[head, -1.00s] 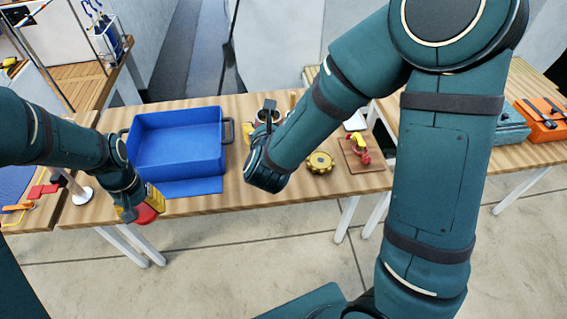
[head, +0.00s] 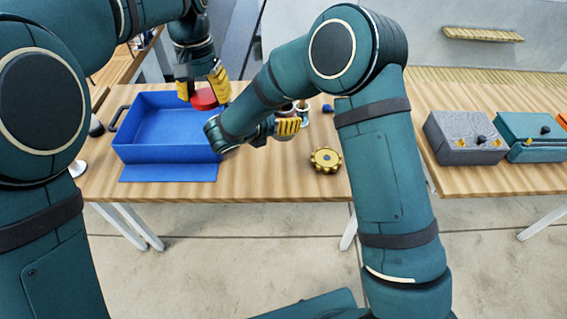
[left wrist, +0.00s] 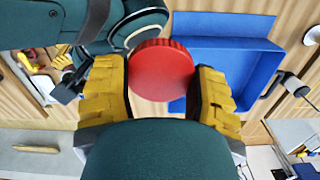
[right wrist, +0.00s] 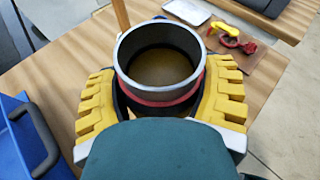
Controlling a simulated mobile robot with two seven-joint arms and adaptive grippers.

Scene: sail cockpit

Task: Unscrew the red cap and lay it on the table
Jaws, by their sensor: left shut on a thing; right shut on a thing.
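The round red cap (head: 204,98) is between the yellow fingers of my left gripper (head: 204,86), above the far right part of the blue bin. In the left wrist view the cap (left wrist: 160,70) sits at the tips of my shut left gripper (left wrist: 160,90), off any surface. My right gripper (head: 290,124) is shut around an open grey cylindrical jar (right wrist: 160,88), right of the bin. In the right wrist view my right gripper (right wrist: 162,108) encloses the jar's lower part, where a red band shows.
The blue bin (head: 125,146) stands on the wooden table (head: 270,185). A yellow knobbed wheel (head: 326,160) lies to its right. Grey (head: 462,137) and teal (head: 528,132) boxes stand farther right. In the right wrist view a board (right wrist: 250,58) carries red and yellow parts. The table's front middle is clear.

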